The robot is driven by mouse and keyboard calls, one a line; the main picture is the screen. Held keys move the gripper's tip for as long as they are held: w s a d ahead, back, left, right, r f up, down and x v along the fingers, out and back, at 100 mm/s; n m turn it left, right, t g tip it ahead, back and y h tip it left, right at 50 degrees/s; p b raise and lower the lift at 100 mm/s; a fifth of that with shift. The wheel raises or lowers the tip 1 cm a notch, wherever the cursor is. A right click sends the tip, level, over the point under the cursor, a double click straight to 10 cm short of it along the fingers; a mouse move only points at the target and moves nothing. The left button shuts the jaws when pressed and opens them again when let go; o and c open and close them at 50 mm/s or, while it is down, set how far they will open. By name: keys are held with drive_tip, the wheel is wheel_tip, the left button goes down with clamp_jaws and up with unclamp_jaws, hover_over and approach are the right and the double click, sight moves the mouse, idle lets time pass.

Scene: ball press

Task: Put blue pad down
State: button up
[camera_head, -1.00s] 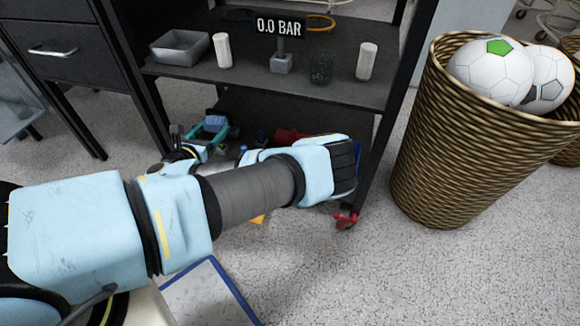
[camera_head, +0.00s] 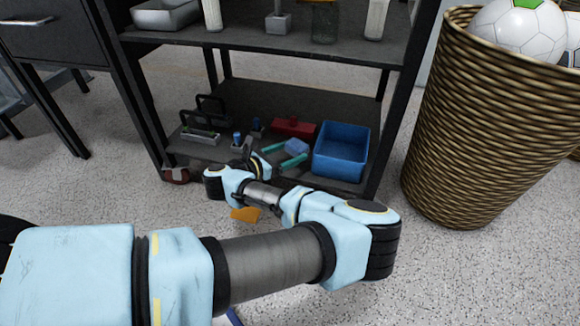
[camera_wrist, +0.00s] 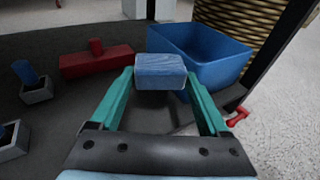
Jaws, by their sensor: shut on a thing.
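The blue pad (camera_wrist: 160,70) is a small block held between the two teal fingertips of my gripper (camera_wrist: 161,84) in the wrist view. In the head view the blue pad (camera_head: 297,147) shows at the end of my gripper (camera_head: 284,154), over the lower shelf (camera_head: 262,105). My gripper is shut on it. The pad appears just left of and in front of a blue bin. Its underside is hidden, so I cannot tell whether it touches the shelf.
The open blue bin (camera_head: 341,152) stands at the shelf's right end; it also shows in the wrist view (camera_wrist: 215,55). A red block with a knob (camera_head: 293,127) lies behind the pad. Small holders with blue tops (camera_wrist: 28,75) stand left. A wicker basket (camera_head: 480,130) stands right.

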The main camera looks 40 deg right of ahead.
sight(289, 172)
wheel_tip(289, 172, down, 6)
drive_tip(key=shift+b, duration=1.1)
drive_tip(key=shift+f, duration=0.2)
drive_tip(key=o, duration=1.2)
drive_tip(key=shift+r, duration=0.1)
drive_tip(key=shift+r, duration=0.15)
